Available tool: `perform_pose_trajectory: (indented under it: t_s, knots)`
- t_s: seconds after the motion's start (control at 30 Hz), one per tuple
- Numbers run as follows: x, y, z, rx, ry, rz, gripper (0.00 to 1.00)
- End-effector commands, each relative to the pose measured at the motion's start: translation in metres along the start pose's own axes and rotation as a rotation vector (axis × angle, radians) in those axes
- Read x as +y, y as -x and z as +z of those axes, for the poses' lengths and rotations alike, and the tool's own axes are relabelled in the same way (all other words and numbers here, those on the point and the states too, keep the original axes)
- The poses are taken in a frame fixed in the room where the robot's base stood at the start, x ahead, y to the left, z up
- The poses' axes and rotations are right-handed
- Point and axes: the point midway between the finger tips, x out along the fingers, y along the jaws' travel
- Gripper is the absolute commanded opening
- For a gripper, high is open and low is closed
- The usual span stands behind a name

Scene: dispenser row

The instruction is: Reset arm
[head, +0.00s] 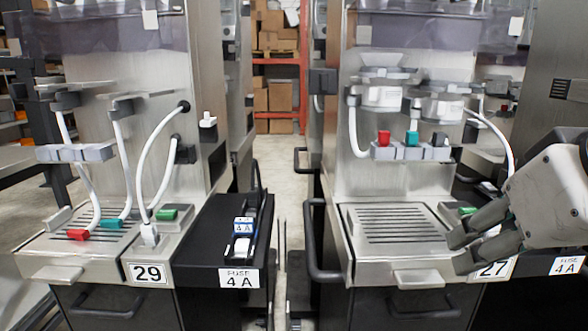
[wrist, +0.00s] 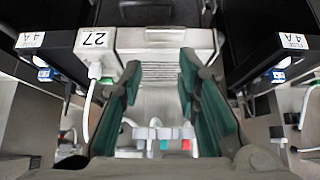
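My gripper (head: 462,250) is at the right of the head view, in front of the station labelled 27 (head: 492,269). Its fingers point left, past the right front of that station's grooved drip tray (head: 400,222). In the wrist view my gripper (wrist: 160,72) shows two fingers with green pads set well apart, with nothing between them. The grooved tray also shows between the fingers there (wrist: 158,75), with the scene upside down. Whether a fingertip touches the station cannot be told.
Station 29 (head: 150,273) stands at the left with loose plugs, red (head: 78,235) and green (head: 112,224), on its tray. Station 27 has red (head: 384,138) and teal (head: 412,139) plugs in a holder. A black handle (head: 313,240) stands out beside the gap between stations.

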Motion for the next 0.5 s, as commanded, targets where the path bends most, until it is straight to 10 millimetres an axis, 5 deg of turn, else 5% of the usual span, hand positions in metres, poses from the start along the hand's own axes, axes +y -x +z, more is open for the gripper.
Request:
perform_pose_trajectory:
  t_s: [0.13, 0.37, 0.5]
  knots:
    - [-0.001, -0.027, 0.074, -0.253, -0.001, -0.001, 0.3]
    - [-0.004, -0.034, 0.183, -0.632, -0.003, -0.006, 0.3]
    - [-0.003, -0.013, 0.164, -0.609, -0.002, -0.006, 0.3]
